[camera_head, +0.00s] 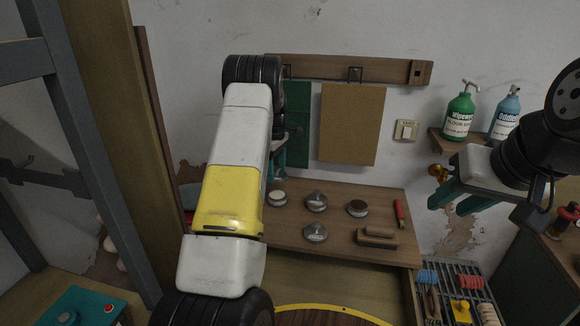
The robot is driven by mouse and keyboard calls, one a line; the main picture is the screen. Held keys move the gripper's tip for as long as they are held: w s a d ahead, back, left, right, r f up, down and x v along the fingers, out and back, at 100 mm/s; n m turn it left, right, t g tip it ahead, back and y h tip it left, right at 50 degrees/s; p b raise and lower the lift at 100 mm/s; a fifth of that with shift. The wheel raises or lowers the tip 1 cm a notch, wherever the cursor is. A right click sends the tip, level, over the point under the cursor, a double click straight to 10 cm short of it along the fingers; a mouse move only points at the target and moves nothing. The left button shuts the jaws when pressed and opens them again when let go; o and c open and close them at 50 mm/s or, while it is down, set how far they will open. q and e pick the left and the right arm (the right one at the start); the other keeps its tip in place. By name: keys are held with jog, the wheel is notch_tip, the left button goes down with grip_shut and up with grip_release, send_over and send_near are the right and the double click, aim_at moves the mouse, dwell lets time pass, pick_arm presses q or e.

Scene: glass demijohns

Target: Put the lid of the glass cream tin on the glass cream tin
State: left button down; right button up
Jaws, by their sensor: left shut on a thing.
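Several small round metal tins stand on the wooden bench. One with a pale top (277,198) is at the left, close under my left gripper. One with a brown top (357,208) is at the right. Two grey ones with raised knobs stand between, one farther back (316,202) and one nearer (315,233). Labels are too small to tell which is the glass cream tin. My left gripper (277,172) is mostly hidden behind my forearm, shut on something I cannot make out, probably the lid. My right gripper (447,207) is open and empty, right of the bench.
A wooden brush (377,237) and a red-handled tool (399,215) lie at the bench's (290,235) right. Green (460,117) and blue (506,115) pump bottles stand on a wall shelf. A rack (455,285) with small items is at lower right. A post stands left.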

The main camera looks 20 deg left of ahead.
aim_at(277, 194)
pick_arm(q)
jog(key=shift+f, duration=3.15)
jog(key=shift+f, duration=0.8)
dwell(0.5)
jog(key=shift+c, duration=0.6)
grip_release()
jog(key=shift+o, duration=0.6)
jog(key=shift+r, duration=0.1)
jog(key=shift+r, duration=3.4)
jog(key=shift+r, duration=0.15)
